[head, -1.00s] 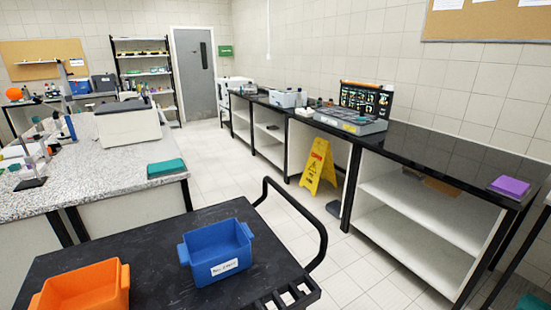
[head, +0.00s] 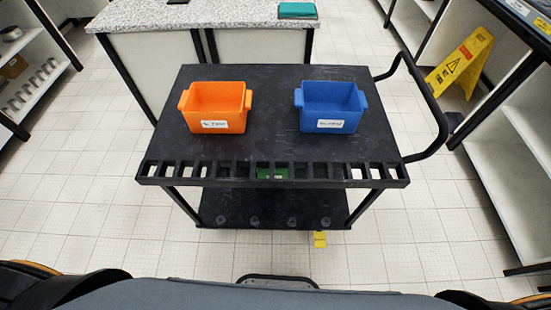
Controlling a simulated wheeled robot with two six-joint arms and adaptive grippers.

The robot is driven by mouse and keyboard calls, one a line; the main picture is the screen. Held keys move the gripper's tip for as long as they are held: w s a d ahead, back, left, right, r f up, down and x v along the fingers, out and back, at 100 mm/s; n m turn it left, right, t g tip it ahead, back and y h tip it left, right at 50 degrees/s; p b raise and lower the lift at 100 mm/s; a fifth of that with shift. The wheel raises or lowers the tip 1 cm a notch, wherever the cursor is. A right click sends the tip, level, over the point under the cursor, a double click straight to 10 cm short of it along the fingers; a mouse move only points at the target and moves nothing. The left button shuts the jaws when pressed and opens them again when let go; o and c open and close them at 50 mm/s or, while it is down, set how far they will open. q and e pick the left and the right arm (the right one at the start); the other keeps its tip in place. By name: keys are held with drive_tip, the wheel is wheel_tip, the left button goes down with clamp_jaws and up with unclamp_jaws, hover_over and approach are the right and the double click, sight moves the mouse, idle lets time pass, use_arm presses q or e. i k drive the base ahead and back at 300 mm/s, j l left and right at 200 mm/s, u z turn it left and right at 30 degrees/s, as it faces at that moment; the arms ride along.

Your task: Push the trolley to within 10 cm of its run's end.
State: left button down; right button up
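The black trolley (head: 275,149) stands straight ahead in the head view, with a slotted near edge and a lower shelf (head: 290,207). Its curved black push handle (head: 437,110) sticks out on the right side. An orange bin (head: 217,108) and a blue bin (head: 331,108), both labelled, sit apart on its top. A clear strip of floor lies between the trolley and my body. Neither of my grippers shows in this view, and no hand is seen on the handle.
A speckled-top bench (head: 200,17) stands close behind the trolley. A yellow wet-floor sign (head: 461,62) stands right of the handle, beside a black-framed bench with shelves (head: 515,150). Shelves (head: 38,72) stand at the left. Tiled floor is free left and in front.

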sight(313, 197)
drive_tip(key=l+u, duration=0.95)
drive_tip(key=l, duration=0.5)
drive_tip(key=k+l+u, duration=0.1)
drive_tip(key=l, duration=0.45)
drive_tip(key=k+l, duration=0.15)
drive_tip(key=l, duration=0.35)
drive_tip(key=l+u, duration=0.1)
drive_tip(key=l, duration=0.45)
drive_tip(key=k+l+u, duration=0.1)
drive_tip(key=l, duration=0.4)
drive_tip(key=k, duration=0.1)
